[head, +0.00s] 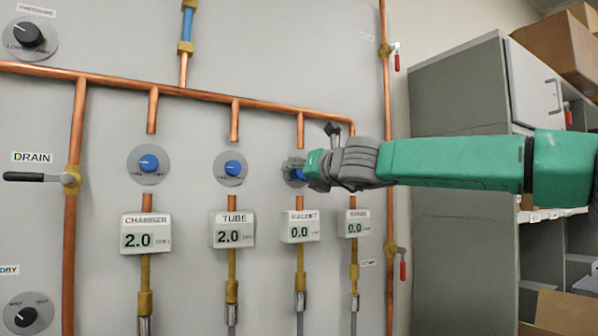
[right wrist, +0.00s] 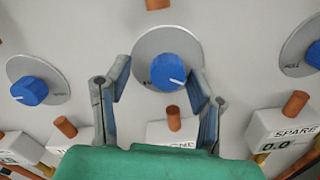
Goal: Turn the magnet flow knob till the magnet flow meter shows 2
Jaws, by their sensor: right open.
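The blue magnet flow knob (right wrist: 167,71) sits on a round grey plate in the right wrist view, its white mark pointing to the lower right. My right gripper (right wrist: 160,82) is open, with one finger on each side of the knob's lower part; I cannot tell whether they touch it. In the head view the right gripper (head: 294,169) covers most of this knob. The magnet flow meter (head: 299,228) hangs just below and reads 0.0. In the right wrist view my gripper partly hides that meter (right wrist: 172,133). My left gripper is not in view.
The chamber knob (head: 149,163) and tube knob (head: 233,168) are to the left; their meters (head: 146,234) (head: 234,230) both read 2.0. The spare meter (head: 354,224) reads 0.0. Copper pipes (head: 185,88) run across the panel. A grey cabinet (head: 460,95) stands at right.

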